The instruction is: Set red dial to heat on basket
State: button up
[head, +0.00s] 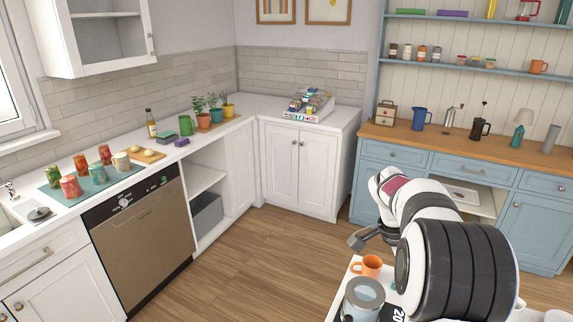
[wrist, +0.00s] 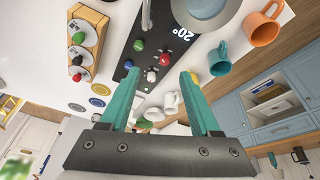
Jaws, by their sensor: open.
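In the wrist view a dark control panel (wrist: 180,45) marked "20°" carries a red dial (wrist: 165,60), a green dial (wrist: 139,45) and a white dial (wrist: 152,76), with small lights beside them. My gripper (wrist: 160,73) is open and empty. Its two teal fingers reach toward the panel, with the red dial in the gap between them in the picture; I see no contact. The dial's pointer setting is too small to read. In the head view my gripper (head: 359,240) hangs at the left end of my arm. I cannot make out a basket.
A grey round vessel (wrist: 203,10) stands beside the panel. A wooden holder (wrist: 88,40) is at left. White surface between holder and panel is mostly clear.

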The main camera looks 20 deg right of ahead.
jog(key=s+a+r+n+t+y, duration=0.1)
jog(key=s+a+r+n, duration=0.2)
jog(key=a, duration=0.5)
jog(key=s+a+r+n+y, duration=0.1)
jog(key=s+a+n, duration=0.25)
jog(key=a, duration=0.45)
jog(key=s+a+f+n+y, duration=0.3)
jog(key=s+a+n, duration=0.7)
jog(key=s+a, duration=0.4)
jog(key=shift+a+t, duration=0.3)
jog(key=shift+a, duration=0.25)
jog(key=shift+f, duration=0.1)
